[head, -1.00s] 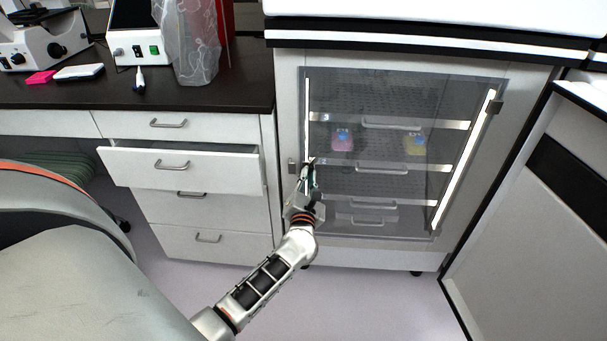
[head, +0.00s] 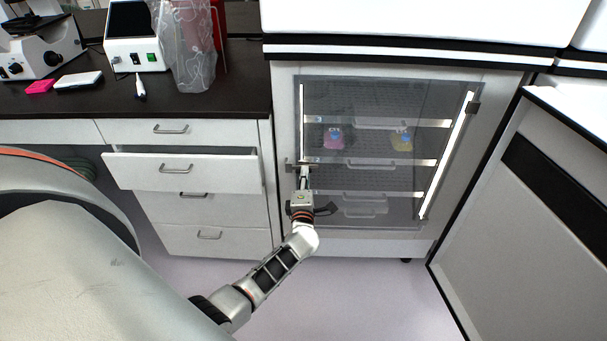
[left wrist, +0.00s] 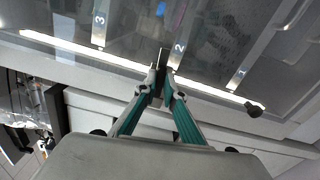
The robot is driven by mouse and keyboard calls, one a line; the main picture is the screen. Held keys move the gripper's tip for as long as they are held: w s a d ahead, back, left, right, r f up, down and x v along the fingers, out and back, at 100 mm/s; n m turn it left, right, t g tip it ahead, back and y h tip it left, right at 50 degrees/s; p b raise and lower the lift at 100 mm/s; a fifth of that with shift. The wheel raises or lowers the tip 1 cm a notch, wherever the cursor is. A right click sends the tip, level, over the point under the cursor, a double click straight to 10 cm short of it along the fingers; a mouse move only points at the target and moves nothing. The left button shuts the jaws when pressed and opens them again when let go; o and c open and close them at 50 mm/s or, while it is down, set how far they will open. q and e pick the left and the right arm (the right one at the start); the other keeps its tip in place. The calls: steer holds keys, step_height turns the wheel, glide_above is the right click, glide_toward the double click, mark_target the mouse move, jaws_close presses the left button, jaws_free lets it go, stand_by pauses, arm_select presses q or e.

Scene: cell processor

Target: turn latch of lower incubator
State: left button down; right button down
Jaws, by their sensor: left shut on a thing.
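The lower incubator (head: 340,235) has a transparent door (head: 385,95) that is shut. Its latch (head: 291,166) is at the door's left edge, about halfway up. My left gripper (head: 304,176) reaches up to it from below and is shut on it. In the left wrist view the fingertips of my left gripper (left wrist: 165,88) close on the narrow dark latch (left wrist: 163,58), which sticks out past them beside the lit strip. The fingers partly hide the latch in the head view. My right gripper is not in view.
A drawer (head: 185,170) stands open left of the incubator. A dark-topped counter (head: 200,105) holds a microscope (head: 38,45). A white cabinet (head: 520,200) stands at the right. Floor in front is clear.

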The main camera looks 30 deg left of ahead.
arm_select(q)
steer(key=shift+m, duration=0.5)
steer(key=shift+p, duration=0.3)
steer(key=c, duration=2.1)
jaws_free()
steer(key=shift+c, duration=0.2)
steer(key=v, duration=1.2)
steer(key=shift+f+m, duration=0.1)
steer(key=shift+m, duration=0.2)
